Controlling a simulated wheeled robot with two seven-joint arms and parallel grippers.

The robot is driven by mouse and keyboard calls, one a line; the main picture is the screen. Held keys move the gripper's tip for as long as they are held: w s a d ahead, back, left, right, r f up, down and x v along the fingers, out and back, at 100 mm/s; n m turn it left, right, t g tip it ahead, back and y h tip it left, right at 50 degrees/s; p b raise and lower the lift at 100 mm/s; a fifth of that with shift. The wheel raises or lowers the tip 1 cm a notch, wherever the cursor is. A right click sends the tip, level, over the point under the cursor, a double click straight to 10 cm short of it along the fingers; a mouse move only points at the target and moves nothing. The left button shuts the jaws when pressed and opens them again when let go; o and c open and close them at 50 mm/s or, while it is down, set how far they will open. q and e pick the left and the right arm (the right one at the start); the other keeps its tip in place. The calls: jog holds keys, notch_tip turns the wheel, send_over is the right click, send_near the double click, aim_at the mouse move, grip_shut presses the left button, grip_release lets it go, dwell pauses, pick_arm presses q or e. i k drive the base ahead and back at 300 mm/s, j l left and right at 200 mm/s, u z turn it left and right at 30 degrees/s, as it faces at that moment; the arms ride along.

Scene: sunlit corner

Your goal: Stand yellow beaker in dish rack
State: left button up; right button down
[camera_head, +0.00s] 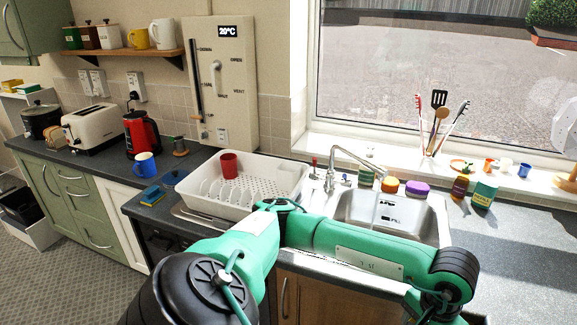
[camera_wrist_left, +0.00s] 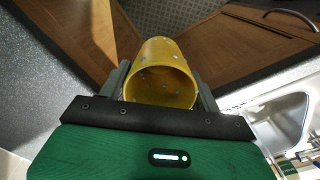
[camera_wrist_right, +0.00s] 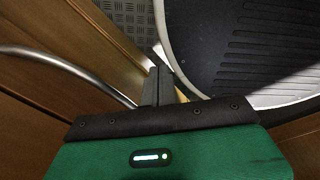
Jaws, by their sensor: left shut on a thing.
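The yellow beaker (camera_wrist_left: 158,72) is in the left wrist view, lying between the fingers of my left gripper (camera_wrist_left: 162,80), which is shut on it. Its open mouth faces the camera. The head view shows neither the beaker nor my left gripper. The white dish rack (camera_head: 290,176) stands on the counter left of the sink in the head view. A red cup (camera_head: 229,165) stands inside it, near the back. My right gripper (camera_wrist_right: 157,85) is in the right wrist view with its fingers together and nothing between them.
My green arm crosses in front of the rack and sink (camera_head: 375,232). A blue mug (camera_head: 146,167) and a sponge (camera_head: 152,195) are left of the rack. The tap (camera_head: 350,157) and several jars stand behind the sink. Wooden cabinet fronts are close to both wrists.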

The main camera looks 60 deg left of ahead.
aim_at(260, 183)
jog(key=k+j+u, duration=0.15)
jog(key=j+u, duration=0.15)
jog(key=j, duration=0.25)
jog(key=k+j+u, duration=0.15)
jog(key=j+u, duration=0.15)
jog(key=j, duration=0.3)
jog(key=j+u, duration=0.3)
jog(key=j, duration=0.3)
